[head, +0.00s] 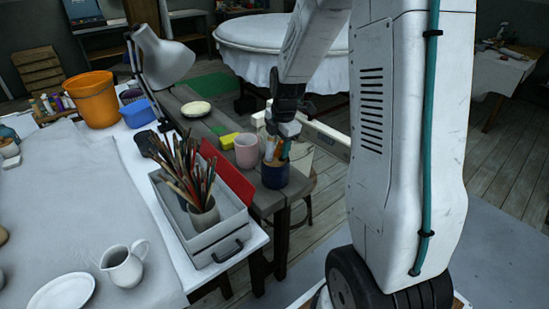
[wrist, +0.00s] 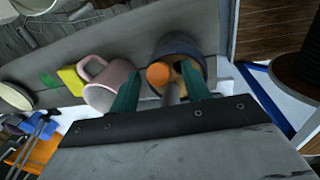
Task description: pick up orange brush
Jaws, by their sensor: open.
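The orange brush shows as a round orange end (wrist: 158,75) in the wrist view, inside a dark blue cup (wrist: 176,45). The cup (head: 274,174) stands at the near end of the dark wooden table in the head view. My gripper (wrist: 161,88) is open just above the cup, with its teal fingers on either side of the orange end and of a grey-brown handle (wrist: 171,93). In the head view my gripper (head: 277,150) hides part of what stands in the cup. I cannot tell whether a finger touches the brush.
A pink mug (head: 247,150) and a yellow block (head: 229,141) stand close beside the cup. A red lid (head: 228,176) and a grey box (head: 221,234) with a pot full of brushes (head: 203,217) are to the left. A pitcher (head: 124,265) stands farther left.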

